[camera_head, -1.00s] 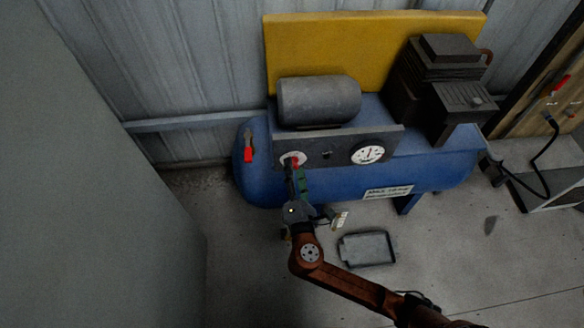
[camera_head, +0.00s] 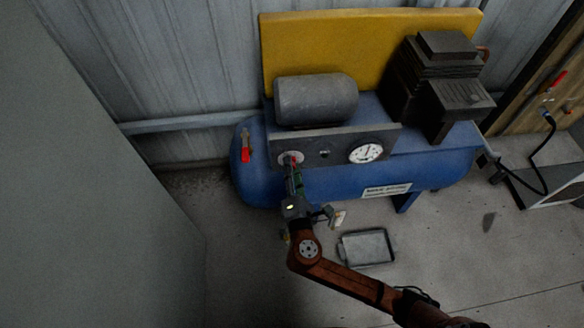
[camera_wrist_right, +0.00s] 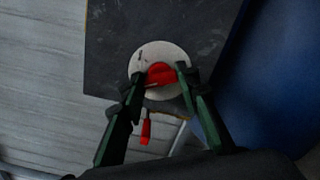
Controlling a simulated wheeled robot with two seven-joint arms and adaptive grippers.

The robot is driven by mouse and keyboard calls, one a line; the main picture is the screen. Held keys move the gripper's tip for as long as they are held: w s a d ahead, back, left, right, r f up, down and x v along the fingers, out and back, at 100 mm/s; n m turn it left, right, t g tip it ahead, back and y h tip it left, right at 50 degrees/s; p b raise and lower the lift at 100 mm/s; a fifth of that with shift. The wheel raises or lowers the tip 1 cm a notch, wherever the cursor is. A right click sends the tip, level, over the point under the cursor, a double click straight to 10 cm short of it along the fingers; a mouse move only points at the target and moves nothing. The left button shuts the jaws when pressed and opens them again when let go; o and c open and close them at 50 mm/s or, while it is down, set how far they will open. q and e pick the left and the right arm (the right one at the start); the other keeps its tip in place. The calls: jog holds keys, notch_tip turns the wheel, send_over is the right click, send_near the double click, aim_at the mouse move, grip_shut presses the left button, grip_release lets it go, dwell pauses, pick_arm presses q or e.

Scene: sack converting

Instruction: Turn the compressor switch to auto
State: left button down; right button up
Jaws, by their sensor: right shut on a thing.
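The blue compressor (camera_head: 345,176) stands against the metal wall. Its dark front panel (camera_head: 343,149) carries a round light dial plate with the red switch knob (camera_head: 293,159) at the left end. The knob also shows in the right wrist view (camera_wrist_right: 160,74), in the middle of the pale plate (camera_wrist_right: 148,55). My right gripper (camera_head: 294,166) reaches up to the switch. In the right wrist view its green fingers (camera_wrist_right: 160,82) are shut on the red knob, one on each side. Markings on the plate are too small to read. My left gripper is not in view.
A pressure gauge (camera_head: 366,153) sits at the panel's right. A red-handled valve (camera_head: 246,150) is on the tank's left end. A grey tray (camera_head: 366,247) lies on the floor. A cart with a hose (camera_head: 545,165) stands at the right.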

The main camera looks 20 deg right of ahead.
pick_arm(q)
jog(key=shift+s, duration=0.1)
pick_arm(e)
jog(key=shift+c, duration=0.3)
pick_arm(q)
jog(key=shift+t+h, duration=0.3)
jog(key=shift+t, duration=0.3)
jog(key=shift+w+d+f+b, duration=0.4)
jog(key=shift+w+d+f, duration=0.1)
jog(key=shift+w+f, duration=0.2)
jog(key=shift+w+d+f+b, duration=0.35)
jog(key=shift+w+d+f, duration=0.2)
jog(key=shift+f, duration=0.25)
pick_arm(e)
jog(key=shift+f+m, duration=0.15)
jog(key=shift+m, duration=5.95)
jog(key=o, duration=1.2)
jog(key=shift+c, duration=0.2)
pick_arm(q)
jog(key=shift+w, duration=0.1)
